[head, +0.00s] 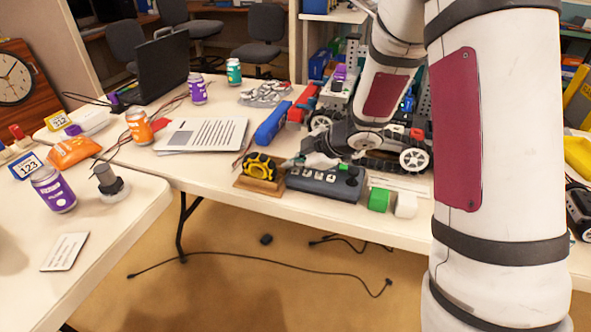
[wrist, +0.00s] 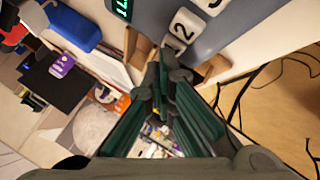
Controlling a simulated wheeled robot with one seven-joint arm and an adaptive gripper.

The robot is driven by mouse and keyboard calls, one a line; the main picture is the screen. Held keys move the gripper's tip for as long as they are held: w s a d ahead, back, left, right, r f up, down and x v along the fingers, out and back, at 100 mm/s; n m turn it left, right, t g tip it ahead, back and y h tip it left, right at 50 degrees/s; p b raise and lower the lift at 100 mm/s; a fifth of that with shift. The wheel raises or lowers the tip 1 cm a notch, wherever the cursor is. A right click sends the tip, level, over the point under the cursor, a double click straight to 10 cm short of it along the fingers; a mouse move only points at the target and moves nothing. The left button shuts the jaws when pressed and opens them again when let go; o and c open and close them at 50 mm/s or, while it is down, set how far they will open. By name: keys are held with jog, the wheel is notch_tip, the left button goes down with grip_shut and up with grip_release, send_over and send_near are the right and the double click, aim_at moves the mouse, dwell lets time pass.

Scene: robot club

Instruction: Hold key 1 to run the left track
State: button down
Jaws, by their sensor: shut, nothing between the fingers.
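The dark grey key box (head: 322,190) lies near the table's front edge in the head view, with a row of small pale keys. In the wrist view its grey face (wrist: 225,40) shows a white key marked 2 (wrist: 186,27) and a green lit display (wrist: 123,8). Key 1 is not clearly visible; my fingertips cover that area. My gripper (wrist: 163,65) is shut and empty, its dark green fingers together at the box's edge. I cannot tell whether they touch a key. A yellow and black track (head: 260,167) sits on a wooden stand left of the box.
A green block (head: 379,199) and a white block (head: 405,205) stand right of the box. A wheeled robot (head: 414,158) stands behind them. A blue block (head: 272,124) and papers (head: 203,134) lie behind left. Cables lie on the floor.

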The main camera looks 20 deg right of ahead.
aim_at(294, 173)
jog(key=shift+r, duration=0.2)
dwell(0.5)
jog(key=shift+r+p, duration=0.7)
jog(key=shift+p, duration=0.4)
notch_tip(294, 173, up, 4)
jog(key=p, duration=0.5)
jog(key=shift+r+p, duration=0.4)
jog(key=shift+r, duration=0.05)
